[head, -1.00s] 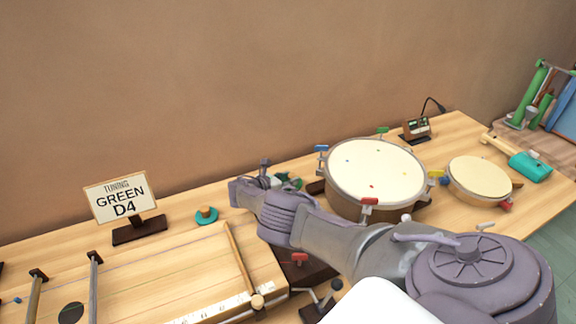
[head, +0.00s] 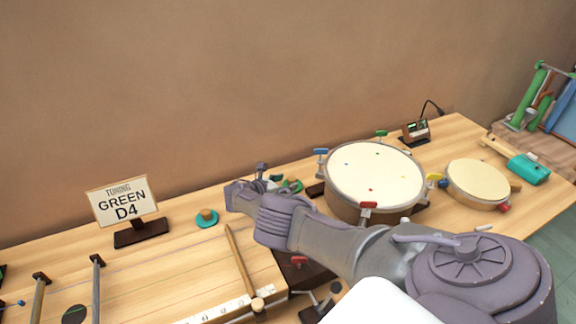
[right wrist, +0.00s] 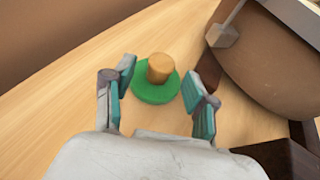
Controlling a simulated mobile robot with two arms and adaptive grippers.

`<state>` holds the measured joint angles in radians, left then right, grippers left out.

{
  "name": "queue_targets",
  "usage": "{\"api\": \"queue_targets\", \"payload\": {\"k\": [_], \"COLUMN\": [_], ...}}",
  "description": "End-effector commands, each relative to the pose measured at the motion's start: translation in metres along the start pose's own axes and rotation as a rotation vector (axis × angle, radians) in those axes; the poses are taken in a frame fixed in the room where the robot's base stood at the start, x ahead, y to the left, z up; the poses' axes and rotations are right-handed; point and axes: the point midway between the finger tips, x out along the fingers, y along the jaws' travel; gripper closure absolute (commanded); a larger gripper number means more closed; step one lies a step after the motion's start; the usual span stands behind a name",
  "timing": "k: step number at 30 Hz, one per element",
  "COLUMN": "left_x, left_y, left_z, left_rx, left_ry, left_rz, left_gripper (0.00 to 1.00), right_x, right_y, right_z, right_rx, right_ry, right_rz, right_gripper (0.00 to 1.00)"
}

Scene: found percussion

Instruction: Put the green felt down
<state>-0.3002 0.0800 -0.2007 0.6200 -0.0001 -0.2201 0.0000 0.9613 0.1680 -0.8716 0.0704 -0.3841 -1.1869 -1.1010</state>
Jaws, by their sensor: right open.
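The green felt is a flat green disc (right wrist: 156,88) with a wooden knob on top. In the right wrist view it rests on the wooden table, beyond and between my right gripper's open fingers (right wrist: 158,98). The fingers stand apart from the knob on both sides. My left gripper is not in view.
A teal disc with a knob (head: 207,220) lies to the left, near the sign "TUNING GREEN D4" (head: 122,202). A smaller drum (head: 478,181) and a teal-headed mallet (head: 528,170) are at the right. A small tuner-like device (head: 414,130) stands at the back.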

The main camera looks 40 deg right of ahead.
Motion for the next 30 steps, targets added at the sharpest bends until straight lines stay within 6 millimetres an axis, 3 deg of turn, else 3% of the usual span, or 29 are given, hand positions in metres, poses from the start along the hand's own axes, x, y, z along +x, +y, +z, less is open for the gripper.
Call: {"api": "queue_targets", "payload": {"k": [1, 3, 12, 18, 30], "left_x": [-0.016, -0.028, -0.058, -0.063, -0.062], "left_y": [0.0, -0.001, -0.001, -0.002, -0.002], "left_z": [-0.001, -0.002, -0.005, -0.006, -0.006], "left_rx": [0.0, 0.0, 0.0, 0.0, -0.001], "left_ry": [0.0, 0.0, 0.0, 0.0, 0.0], "left_rz": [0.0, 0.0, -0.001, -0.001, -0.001], "left_gripper": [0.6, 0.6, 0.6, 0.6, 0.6], "right_x": [-0.015, -0.031, -0.088, -0.102, -0.103], "right_y": [0.0, 0.001, 0.0, 0.0, 0.0], "right_z": [0.007, 0.007, 0.004, 0.001, 0.0], "right_rx": [-0.001, -0.002, -0.001, -0.001, 0.0], "right_ry": [0.002, 0.003, 0.002, 0.0, 0.0], "right_rz": [0.001, 0.002, 0.0, 0.0, -0.001], "right_gripper": [0.43, 0.43, 0.43, 0.43, 0.43]}}
